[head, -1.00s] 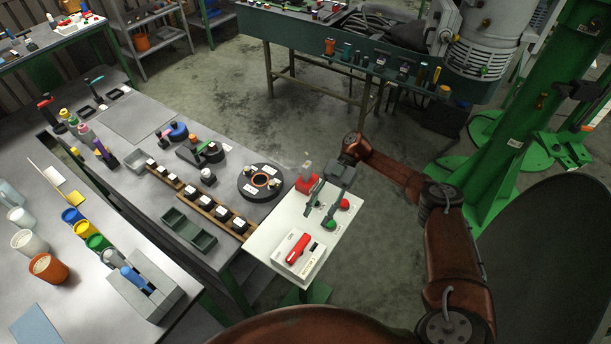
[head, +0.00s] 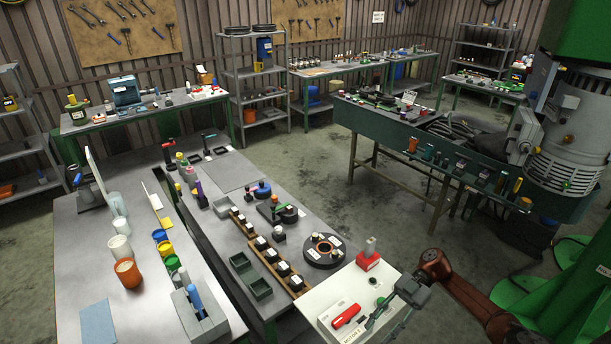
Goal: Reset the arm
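My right arm comes in from the right, brown-red. Its dark grey gripper (head: 388,318) is over the right part of a white control panel (head: 316,300) at the bottom. Its two fingers look spread apart, with nothing seen between them. The panel carries a red switch handle (head: 346,316) and a red block with a grey top (head: 368,255). Whether the fingers touch the panel is unclear. My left gripper is not in view.
A grey bench (head: 235,173) left of the panel holds a black ring-shaped part (head: 324,262), a wooden rack (head: 245,226) and green bins (head: 240,262). A nearer table (head: 75,250) holds coloured cups. A green machine column (head: 580,260) stands right. Floor between benches is clear.

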